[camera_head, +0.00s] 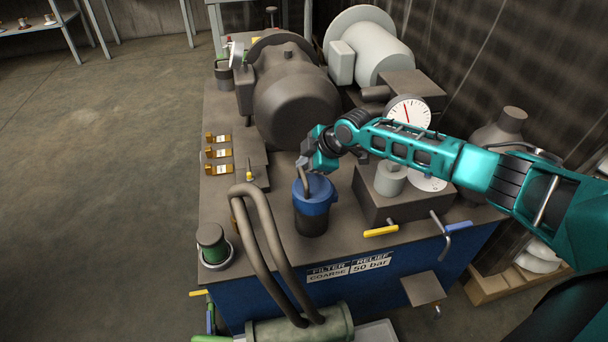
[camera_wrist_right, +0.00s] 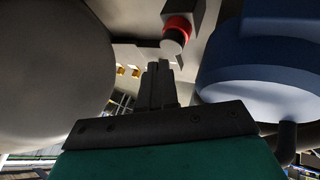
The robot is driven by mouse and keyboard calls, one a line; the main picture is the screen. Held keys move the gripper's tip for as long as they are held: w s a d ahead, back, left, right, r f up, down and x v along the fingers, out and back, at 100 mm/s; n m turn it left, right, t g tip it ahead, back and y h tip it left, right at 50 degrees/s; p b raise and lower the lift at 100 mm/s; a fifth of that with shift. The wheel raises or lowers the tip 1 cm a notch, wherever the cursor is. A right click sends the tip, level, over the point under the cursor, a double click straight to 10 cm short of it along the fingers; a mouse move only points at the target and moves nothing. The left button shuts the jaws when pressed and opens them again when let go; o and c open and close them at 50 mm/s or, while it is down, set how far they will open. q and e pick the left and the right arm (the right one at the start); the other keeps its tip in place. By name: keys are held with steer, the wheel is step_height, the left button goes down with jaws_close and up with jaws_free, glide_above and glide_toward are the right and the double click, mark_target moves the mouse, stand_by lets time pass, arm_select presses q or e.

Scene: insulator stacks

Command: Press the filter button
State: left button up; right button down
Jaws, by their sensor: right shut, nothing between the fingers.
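My right arm comes in from the right in the head view. Its gripper (camera_head: 303,162) is just above and behind the blue-topped filter housing (camera_head: 314,196). In the right wrist view the fingers (camera_wrist_right: 160,70) are together with nothing between them. Just beyond the fingertips is a short grey button with a red ring (camera_wrist_right: 177,29), on a grey block. A small gap seems to show between the tips and the button; contact cannot be told. The blue filter top (camera_wrist_right: 262,85) fills the right of that view. The button is hidden in the head view. My left gripper is not in view.
A large dark motor (camera_head: 292,98) stands behind the gripper. A round gauge (camera_head: 408,112) is close to the right arm. Curved dark hoses (camera_head: 262,235) rise in front. Several brass fittings (camera_head: 217,153) lie at the left.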

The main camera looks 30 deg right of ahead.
steer(key=shift+f, duration=0.1)
stand_by(0.3)
steer(key=shift+f, duration=0.35)
steer(key=shift+f, duration=0.1)
stand_by(0.3)
